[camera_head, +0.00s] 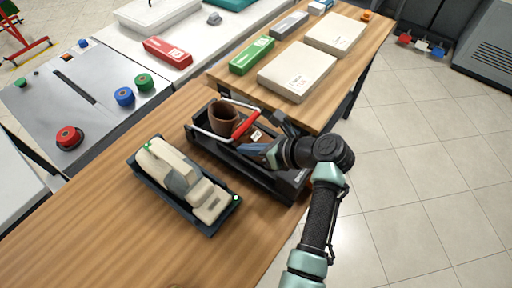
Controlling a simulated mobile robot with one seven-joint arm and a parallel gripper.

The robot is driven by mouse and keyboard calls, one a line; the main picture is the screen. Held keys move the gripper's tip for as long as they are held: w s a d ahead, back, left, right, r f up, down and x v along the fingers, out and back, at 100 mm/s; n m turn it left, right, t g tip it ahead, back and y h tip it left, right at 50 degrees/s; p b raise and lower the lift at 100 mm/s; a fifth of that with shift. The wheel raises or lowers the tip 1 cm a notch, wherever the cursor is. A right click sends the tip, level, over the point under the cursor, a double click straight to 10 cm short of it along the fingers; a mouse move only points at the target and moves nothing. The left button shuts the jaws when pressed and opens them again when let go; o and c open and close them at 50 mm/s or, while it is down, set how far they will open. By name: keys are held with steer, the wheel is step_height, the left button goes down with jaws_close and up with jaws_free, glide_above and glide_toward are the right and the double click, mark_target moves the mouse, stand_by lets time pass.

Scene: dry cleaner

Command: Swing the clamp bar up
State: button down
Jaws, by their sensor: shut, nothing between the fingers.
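A black tray-like device (272,183) stands on the wooden table. A pale clamp bar (211,135) with a red grip (245,125) spans it, its two arms running from the left side toward the red grip. Its exact tilt is hard to tell from this view. A brown cylinder (222,121) stands in the device, left of the red grip. My gripper (250,152) is shut and empty, just below and right of the red grip, over the device. Whether it touches the grip or the device cannot be told. The arm hides part of the device's right side.
A dark tray with a beige machine (178,172) stands close at the left. Two beige boxes (297,70) and a green box (252,55) lie farther back. A grey panel with coloured knobs (68,137) is at the far left. Bare tabletop lies in front.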

steer(key=x, duration=0.5)
steer(key=shift+d, duration=0.1)
steer(key=shift+r, duration=0.15)
